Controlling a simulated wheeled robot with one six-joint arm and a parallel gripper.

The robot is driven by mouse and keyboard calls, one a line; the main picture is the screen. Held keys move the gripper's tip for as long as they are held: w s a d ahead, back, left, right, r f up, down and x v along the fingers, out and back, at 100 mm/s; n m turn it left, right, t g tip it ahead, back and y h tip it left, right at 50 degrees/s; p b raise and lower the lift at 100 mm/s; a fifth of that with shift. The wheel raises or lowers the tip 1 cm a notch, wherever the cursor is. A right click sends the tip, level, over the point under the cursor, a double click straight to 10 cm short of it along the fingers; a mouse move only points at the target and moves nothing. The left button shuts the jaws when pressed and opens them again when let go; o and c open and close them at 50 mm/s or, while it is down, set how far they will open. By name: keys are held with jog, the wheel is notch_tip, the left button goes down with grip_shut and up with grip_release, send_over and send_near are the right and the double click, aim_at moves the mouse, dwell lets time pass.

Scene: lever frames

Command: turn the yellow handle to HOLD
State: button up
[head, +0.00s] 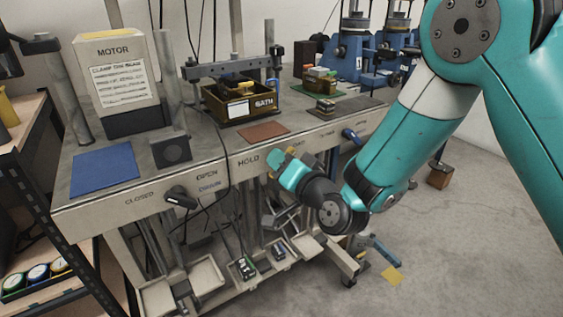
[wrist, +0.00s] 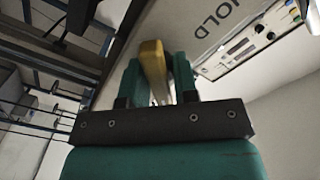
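The yellow handle (wrist: 152,62) shows in the wrist view between the two green fingers of my gripper (wrist: 158,78). It lies close to the left finger, and a narrow gap shows on its right, so the fingers look open around it. In the head view my gripper (head: 283,168) is at the bench's front panel, just right of and below the HOLD label (head: 249,159). The handle is mostly hidden there; a little yellow (head: 271,174) shows beside the fingers. The HOLD label also appears in the wrist view (wrist: 215,17). The label right of HOLD is partly covered by my gripper.
A black handle (head: 181,197) sits between CLOSED and OPEN on the left panel. A blue handle (head: 351,136) is farther right. The bench top holds a MOTOR box (head: 117,75) and a BATH box (head: 240,104). Trays (head: 205,275) and hanging cables lie below. Floor to the right is mostly clear.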

jog(key=shift+n, duration=0.3)
jog(key=n+b, duration=0.2)
jog(key=n, duration=0.2)
jog(key=shift+f+n+b, duration=0.15)
jog(key=shift+n+b, duration=0.15)
jog(key=n+b, duration=0.4)
jog(key=shift+f, duration=0.15)
jog(key=n+b, duration=0.4)
jog(key=n, duration=0.1)
jog(key=shift+b, duration=0.35)
jog(key=shift+r+n+b, duration=0.2)
jog(key=shift+n+b, duration=1.1)
jog(key=shift+n, duration=0.5)
jog(key=o, duration=0.7)
jog(key=shift+r, duration=0.1)
